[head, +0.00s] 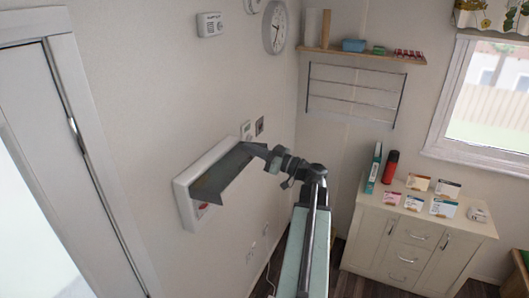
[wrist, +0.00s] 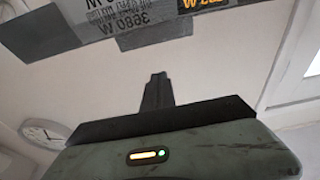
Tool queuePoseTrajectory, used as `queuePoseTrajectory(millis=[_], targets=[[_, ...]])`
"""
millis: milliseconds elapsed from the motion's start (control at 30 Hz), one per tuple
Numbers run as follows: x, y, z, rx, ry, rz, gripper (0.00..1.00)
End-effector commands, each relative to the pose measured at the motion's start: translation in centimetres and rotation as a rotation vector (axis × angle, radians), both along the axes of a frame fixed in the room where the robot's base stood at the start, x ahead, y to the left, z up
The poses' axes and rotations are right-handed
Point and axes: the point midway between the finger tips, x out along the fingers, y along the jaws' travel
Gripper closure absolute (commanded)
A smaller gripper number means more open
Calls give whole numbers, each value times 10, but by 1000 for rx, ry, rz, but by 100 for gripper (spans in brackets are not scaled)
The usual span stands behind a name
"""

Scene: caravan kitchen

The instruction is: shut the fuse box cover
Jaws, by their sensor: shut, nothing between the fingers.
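The fuse box (head: 186,207) is a white box on the wall at the left of the head view. Its dark grey cover (head: 222,172) stands open, sticking out from the box over its front. A small red mark shows low on the box, below the cover. My gripper (head: 256,150) is at the cover's upper right end in the head view; I cannot tell whether they touch. In the wrist view my gripper (wrist: 158,80) is shut and empty, pointing at a grey surface with printed labels, upside down. I cannot tell which part that surface belongs to.
A door frame (head: 95,160) stands left of the fuse box. Small wall switches (head: 259,126) sit beyond it. A clock (head: 275,27) and an alarm (head: 210,25) hang above. A cabinet (head: 410,235) with small boxes and bottles stands at the right, under a shelf (head: 365,54).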

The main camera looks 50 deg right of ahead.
Motion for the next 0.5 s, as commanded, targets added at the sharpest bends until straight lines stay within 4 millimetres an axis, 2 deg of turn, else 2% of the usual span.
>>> queuePoseTrajectory(millis=[100, 200, 500], targets=[[0, 0, -27, 0, 0, 0, 100], [-2, 0, -36, 0, 0, 0, 100], [-4, -1, -40, 1, 0, 0, 100]])
